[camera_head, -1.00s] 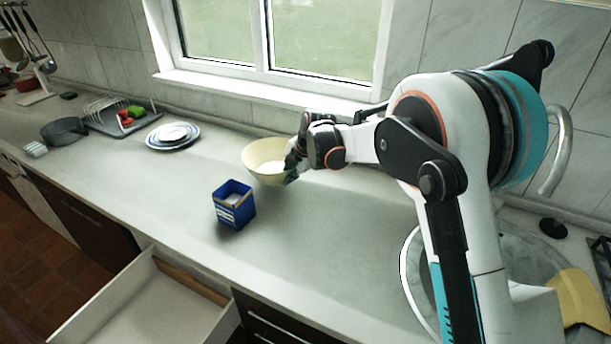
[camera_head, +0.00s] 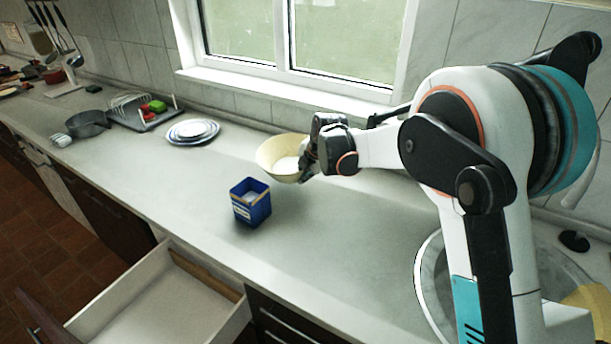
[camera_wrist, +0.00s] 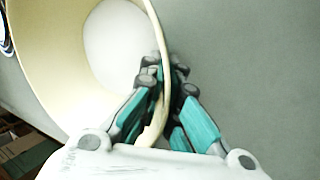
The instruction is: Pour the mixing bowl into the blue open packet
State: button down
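The cream mixing bowl (camera_head: 270,157) is above the counter near the window, with white contents (camera_head: 288,164) inside. My gripper (camera_head: 308,160) is at the bowl's right side. In the wrist view my gripper (camera_wrist: 166,88) is shut on the rim of the bowl (camera_wrist: 60,92), one finger inside and one outside. The bowl appears slightly tilted. The blue open packet (camera_head: 251,204) stands upright on the counter, in front and to the left of the bowl, apart from it. Something pale shows inside the packet.
Stacked plates (camera_head: 192,132) lie on the counter to the left. A dish rack (camera_head: 143,113) and a grey pot (camera_head: 87,124) are farther left. An open drawer (camera_head: 165,300) juts out below the counter. A sink (camera_head: 432,262) is at the right. The counter around the packet is clear.

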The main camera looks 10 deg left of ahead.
aim_at(294, 174)
jog(key=shift+s+a+r+t+h, duration=0.2)
jog(key=shift+s+r+t, duration=0.1)
jog(key=shift+r+t, duration=0.15)
jog(key=shift+s+a+r+t+h, duration=0.1)
jog(key=shift+s+r+t+h, duration=0.15)
jog(key=shift+r+t, duration=0.15)
jog(key=shift+s+r+n, duration=0.1)
jog(key=shift+r+n, duration=0.05)
jog(key=shift+n, duration=0.15)
jog(key=shift+s+a+r+t, duration=0.15)
jog(key=shift+s+r+t, duration=0.1)
jog(key=shift+t, duration=0.1)
jog(key=shift+r, duration=0.15)
jog(key=shift+s+a+r+t+h, duration=0.15)
jog(key=shift+s+r+t+h, duration=0.15)
jog(key=shift+t, duration=0.1)
jog(key=shift+s+r, duration=0.15)
jog(key=shift+s+a+r+n+t, duration=0.2)
jog(key=shift+s+r+n+t, duration=0.1)
jog(key=shift+t, duration=0.2)
jog(key=shift+s+a+r+t+h+b, duration=0.2)
jog(key=shift+s+r+t+h+b, duration=0.1)
jog(key=shift+s+r+t, duration=0.1)
